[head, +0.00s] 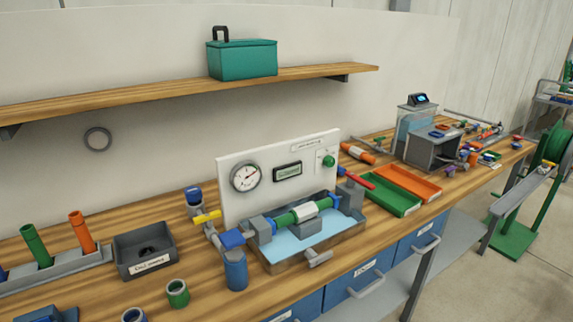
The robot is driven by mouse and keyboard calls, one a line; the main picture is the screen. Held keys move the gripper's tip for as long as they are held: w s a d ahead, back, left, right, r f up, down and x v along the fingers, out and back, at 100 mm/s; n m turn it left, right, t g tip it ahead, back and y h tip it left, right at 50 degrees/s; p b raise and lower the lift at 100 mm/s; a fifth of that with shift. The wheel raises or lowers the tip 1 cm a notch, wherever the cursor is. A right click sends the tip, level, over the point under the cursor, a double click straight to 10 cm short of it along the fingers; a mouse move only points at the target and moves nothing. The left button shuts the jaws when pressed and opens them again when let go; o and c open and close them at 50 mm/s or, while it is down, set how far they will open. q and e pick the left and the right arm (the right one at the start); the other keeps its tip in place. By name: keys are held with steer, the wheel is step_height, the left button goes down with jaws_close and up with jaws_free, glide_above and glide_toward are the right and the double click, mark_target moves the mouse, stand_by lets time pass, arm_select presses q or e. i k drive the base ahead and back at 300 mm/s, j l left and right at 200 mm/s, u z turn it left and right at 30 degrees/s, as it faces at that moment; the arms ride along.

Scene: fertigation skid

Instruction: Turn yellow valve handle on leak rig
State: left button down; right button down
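The leak rig stands on the wooden bench in the head view. It has a white back panel (235,185) with a round gauge (245,177), and a shallow water basin (290,245) in front. The yellow valve handle (207,217) sits on grey piping at the rig's left side, roughly level and pointing left to right. A blue handle (231,240) is just to its lower right, above a blue cylinder (236,272). A green pipe with a white sleeve (306,211) spans the basin. Neither of my grippers is in view.
A dark grey bin (145,251) and a rack with green and orange tubes (50,268) stand left of the rig. Green and orange trays (408,182) are at right. A shelf (150,96) hangs above.

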mark_target(207, 218)
steer(key=i+l, duration=0.2)
steer(key=l, duration=0.15)
steer(key=i+l, duration=0.15)
steer(key=l, duration=0.25)
steer(key=i+l+u, duration=0.1)
steer(key=l, duration=0.25)
steer(key=i, duration=0.1)
